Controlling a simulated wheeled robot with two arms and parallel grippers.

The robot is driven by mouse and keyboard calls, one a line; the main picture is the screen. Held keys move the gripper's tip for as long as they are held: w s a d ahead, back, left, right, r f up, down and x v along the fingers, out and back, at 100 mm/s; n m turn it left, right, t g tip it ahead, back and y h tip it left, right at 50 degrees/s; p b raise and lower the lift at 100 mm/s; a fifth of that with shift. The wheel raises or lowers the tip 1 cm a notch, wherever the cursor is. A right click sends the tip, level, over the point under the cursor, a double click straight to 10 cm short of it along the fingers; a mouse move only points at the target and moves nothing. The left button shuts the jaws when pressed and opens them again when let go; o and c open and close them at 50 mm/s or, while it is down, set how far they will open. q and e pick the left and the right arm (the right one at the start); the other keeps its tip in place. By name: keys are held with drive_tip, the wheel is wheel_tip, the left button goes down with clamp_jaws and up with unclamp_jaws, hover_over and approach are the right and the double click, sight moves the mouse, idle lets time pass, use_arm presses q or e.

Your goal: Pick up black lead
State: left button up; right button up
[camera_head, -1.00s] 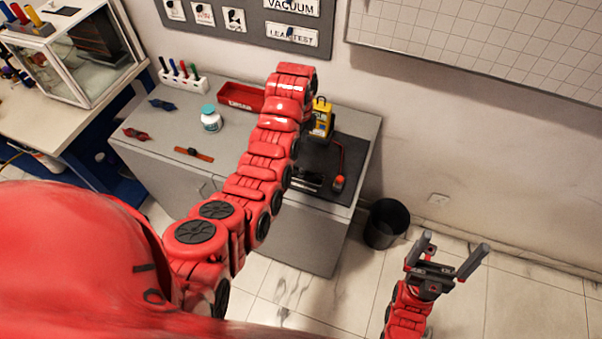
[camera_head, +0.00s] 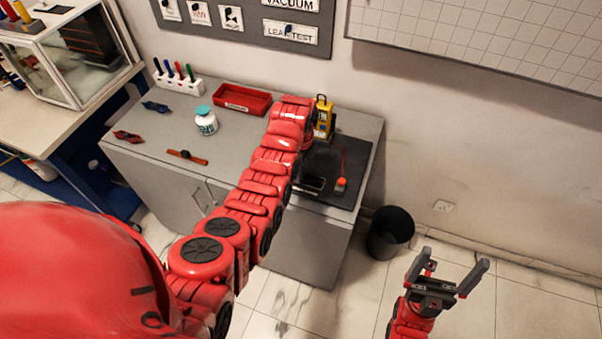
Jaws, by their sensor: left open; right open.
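A small dark lead (camera_head: 157,106), bundled and nearly black, lies at the left rear of the grey cabinet top. A red lead (camera_head: 128,136) lies nearer the left edge. My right gripper (camera_head: 446,276) is open and empty, fingers pointing up, over the floor to the right of the cabinet, well away from both leads.
A black bin (camera_head: 389,233) stands right of the cabinet.

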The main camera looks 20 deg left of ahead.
use_arm(q)
drive_tip(key=shift+s+f, duration=0.1)
drive_tip(key=shift+f, duration=0.9)
clamp_jaws()
